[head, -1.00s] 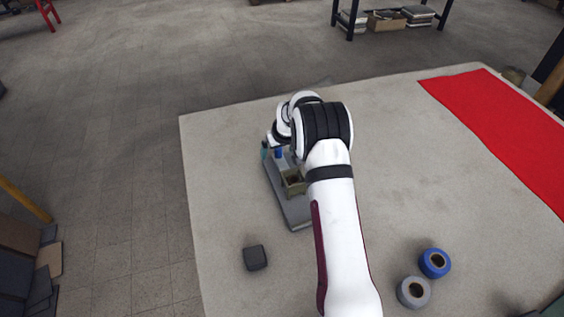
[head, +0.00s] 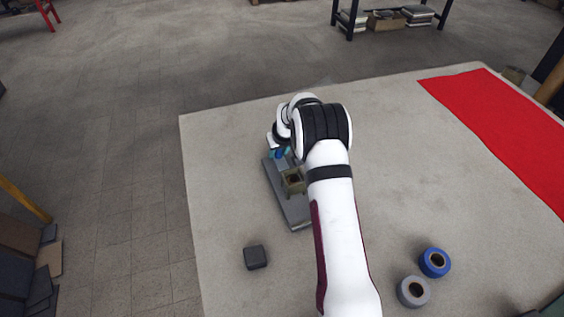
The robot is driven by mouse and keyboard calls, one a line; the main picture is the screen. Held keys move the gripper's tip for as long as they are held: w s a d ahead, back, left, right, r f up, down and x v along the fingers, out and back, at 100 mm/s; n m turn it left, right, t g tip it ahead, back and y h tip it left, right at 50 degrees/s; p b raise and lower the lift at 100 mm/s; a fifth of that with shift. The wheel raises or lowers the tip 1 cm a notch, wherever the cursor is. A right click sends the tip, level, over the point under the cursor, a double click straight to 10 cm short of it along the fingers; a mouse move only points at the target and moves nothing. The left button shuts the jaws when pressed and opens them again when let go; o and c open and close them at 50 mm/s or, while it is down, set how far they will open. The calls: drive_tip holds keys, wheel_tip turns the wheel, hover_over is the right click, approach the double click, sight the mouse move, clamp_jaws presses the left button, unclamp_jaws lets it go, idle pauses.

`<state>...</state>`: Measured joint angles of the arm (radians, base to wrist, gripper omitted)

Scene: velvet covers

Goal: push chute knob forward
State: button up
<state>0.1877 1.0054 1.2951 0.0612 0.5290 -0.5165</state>
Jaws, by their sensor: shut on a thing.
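The chute is a grey flat base (head: 297,213) on the pale table, with a small olive open-topped box (head: 293,181) on it. A small blue knob (head: 281,153) shows near the far end of the base, beyond the box. My gripper (head: 280,155) is at the knob, its teal fingertips on either side of it, shut on it. My arm and wrist hide part of the base's right side and far end.
A dark grey block (head: 255,257) lies at the front left. A blue tape roll (head: 434,262) and a grey tape roll (head: 413,291) lie at the front right. A red cloth (head: 500,130) covers the far right. The table's left side is clear.

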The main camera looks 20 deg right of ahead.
drive_tip(key=shift+s+d, duration=0.1)
drive_tip(key=shift+s, duration=3.5)
drive_tip(key=o, duration=1.5)
drive_tip(key=shift+c, duration=0.2)
drive_tip(key=shift+r, duration=3.5)
